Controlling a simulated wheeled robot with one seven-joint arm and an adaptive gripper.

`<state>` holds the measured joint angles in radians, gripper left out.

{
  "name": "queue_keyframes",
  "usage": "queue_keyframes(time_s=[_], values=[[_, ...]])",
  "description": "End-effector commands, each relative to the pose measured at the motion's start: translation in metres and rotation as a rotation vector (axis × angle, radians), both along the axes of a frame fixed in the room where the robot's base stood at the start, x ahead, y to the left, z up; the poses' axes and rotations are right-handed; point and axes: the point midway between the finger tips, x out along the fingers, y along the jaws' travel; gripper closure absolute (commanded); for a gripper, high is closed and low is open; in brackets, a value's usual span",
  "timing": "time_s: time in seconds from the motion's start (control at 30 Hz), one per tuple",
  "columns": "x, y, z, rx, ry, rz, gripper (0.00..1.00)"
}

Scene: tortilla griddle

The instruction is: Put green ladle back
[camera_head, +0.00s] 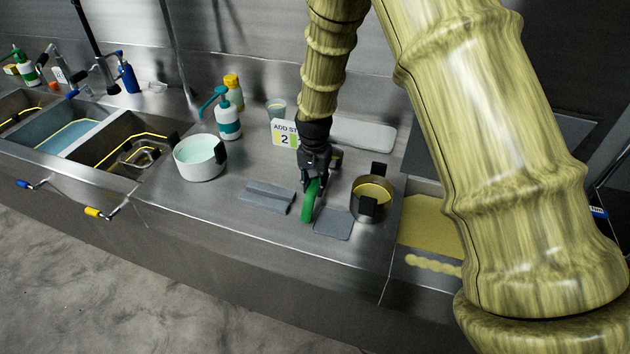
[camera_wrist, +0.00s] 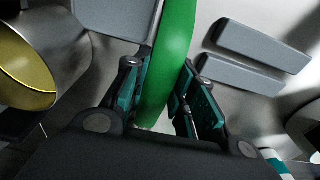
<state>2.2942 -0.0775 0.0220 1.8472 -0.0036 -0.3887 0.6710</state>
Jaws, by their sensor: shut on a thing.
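My gripper (camera_head: 314,178) is shut on the green ladle (camera_head: 309,203), which hangs down from the fingers over the steel counter. In the wrist view the green ladle (camera_wrist: 170,65) passes between both finger pads of my gripper (camera_wrist: 168,95). Only a green, handle-like part shows; I cannot tell where its bowl is. A grey slotted rest (camera_head: 266,195) lies on the counter just left of the ladle, also in the wrist view (camera_wrist: 255,60). A flat grey pad (camera_head: 333,224) lies just right of the ladle's lower end.
A steel pot (camera_head: 388,204) with yellowish contents and black handles stands right of my gripper. A white pot (camera_head: 198,164) and a pump bottle (camera_head: 229,125) stand left. A sign (camera_head: 285,132) and a pale tray (camera_head: 362,136) are behind. Sinks (camera_head: 70,140) lie far left, a yellow griddle surface (camera_head: 425,225) right.

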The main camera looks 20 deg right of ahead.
Motion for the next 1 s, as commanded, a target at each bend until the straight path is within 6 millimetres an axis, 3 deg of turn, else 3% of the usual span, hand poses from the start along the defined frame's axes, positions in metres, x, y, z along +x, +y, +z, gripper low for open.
queue_keyframes(time_s=[0.4,0.43,0.53,1.0], values=[[0.0002,0.0001,-0.006,0.0,0.0,0.0,0.97],[0.0001,0.0001,-0.0054,0.0,0.0,0.0,0.69],[0.0001,0.0001,-0.0052,0.001,-0.001,0.0,0.53],[0.0007,0.0004,0.0025,0.0,-0.004,0.0,0.53]])
